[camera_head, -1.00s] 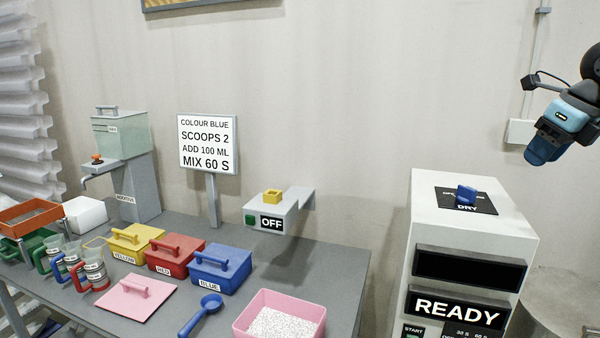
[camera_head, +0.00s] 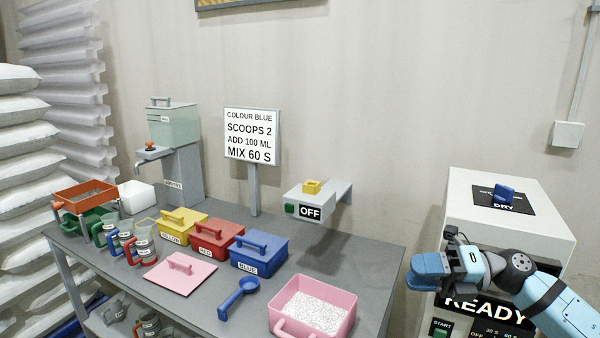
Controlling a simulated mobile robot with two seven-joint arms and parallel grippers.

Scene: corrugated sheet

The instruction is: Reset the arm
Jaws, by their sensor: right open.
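My right arm comes in from the lower right, in front of the white machine (camera_head: 468,190). Its blue-tipped gripper (camera_head: 424,272) points left, above and to the right of the pink box. It holds nothing that I can see, though the gap between its fingers is hard to make out. The arm covers part of the machine's dark display and the top of its READY panel (camera_head: 470,308). My left arm and gripper do not show.
The grey table (camera_head: 225,290) holds a pink box (camera_head: 350,325) of white granules, a blue scoop (camera_head: 238,298), a pink lid (camera_head: 180,272), lidded yellow, red and blue boxes (camera_head: 259,255), and several jugs. A sign (camera_head: 251,135) stands behind. White sacks (camera_head: 25,175) are stacked at left.

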